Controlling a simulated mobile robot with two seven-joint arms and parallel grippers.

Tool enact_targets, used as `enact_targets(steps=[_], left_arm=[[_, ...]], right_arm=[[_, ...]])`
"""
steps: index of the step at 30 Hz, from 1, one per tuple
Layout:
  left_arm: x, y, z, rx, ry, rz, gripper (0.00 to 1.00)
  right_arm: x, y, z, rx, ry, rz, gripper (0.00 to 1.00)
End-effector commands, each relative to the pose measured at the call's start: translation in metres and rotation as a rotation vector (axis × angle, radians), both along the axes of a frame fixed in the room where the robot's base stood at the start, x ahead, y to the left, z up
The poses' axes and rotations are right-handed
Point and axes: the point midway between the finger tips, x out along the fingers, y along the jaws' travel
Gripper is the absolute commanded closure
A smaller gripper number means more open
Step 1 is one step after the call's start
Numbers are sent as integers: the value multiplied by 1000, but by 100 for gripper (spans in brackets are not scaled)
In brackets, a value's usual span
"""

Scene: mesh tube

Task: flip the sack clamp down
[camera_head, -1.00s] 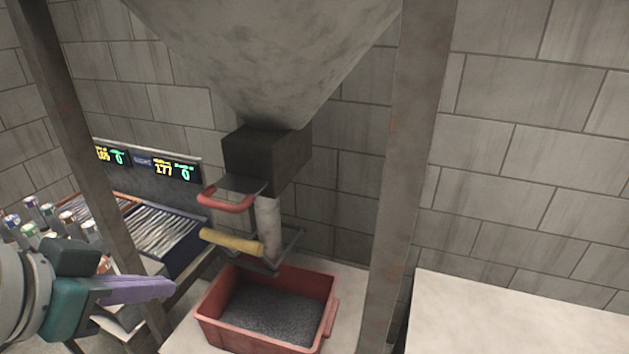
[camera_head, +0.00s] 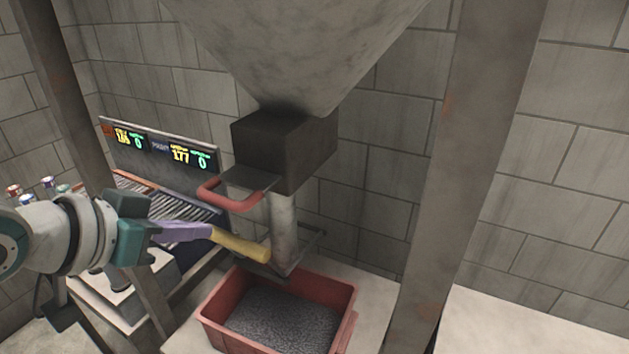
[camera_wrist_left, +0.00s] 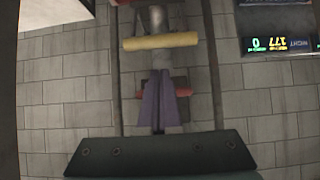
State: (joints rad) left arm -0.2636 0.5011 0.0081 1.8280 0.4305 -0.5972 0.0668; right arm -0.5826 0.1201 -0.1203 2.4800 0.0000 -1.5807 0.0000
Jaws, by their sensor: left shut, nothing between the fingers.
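The sack clamp shows as a dark frame around the pale spout tube (camera_head: 283,228), with a yellow grip bar (camera_head: 238,246) at its front. The bar also shows in the left wrist view (camera_wrist_left: 160,41), lying across the picture beyond the fingers. My left gripper (camera_head: 208,231) has purple fingers, shut and empty. Its tips are at or close to the bar's left end in the head view; I cannot tell whether they touch. In the left wrist view the fingers (camera_wrist_left: 161,84) point at the bar's middle. My right gripper is not in view.
A red handle (camera_head: 238,201) sits above the bar, under the dark block (camera_head: 282,148) of the hopper. A red bin (camera_head: 345,318) of dark grains stands below the tube. Grey posts (camera_head: 480,130) stand at both sides. Number displays (camera_head: 160,147) are behind on the left.

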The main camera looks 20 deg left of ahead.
Motion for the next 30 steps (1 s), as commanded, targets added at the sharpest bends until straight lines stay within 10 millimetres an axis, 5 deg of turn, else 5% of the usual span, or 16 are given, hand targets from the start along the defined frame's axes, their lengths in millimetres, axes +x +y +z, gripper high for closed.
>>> enact_targets(steps=[13,30], left_arm=[[54,-4,-39,1,-1,1,100],[60,-5,-45,0,-2,0,100]], right_arm=[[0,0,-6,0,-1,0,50],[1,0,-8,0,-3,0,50]])
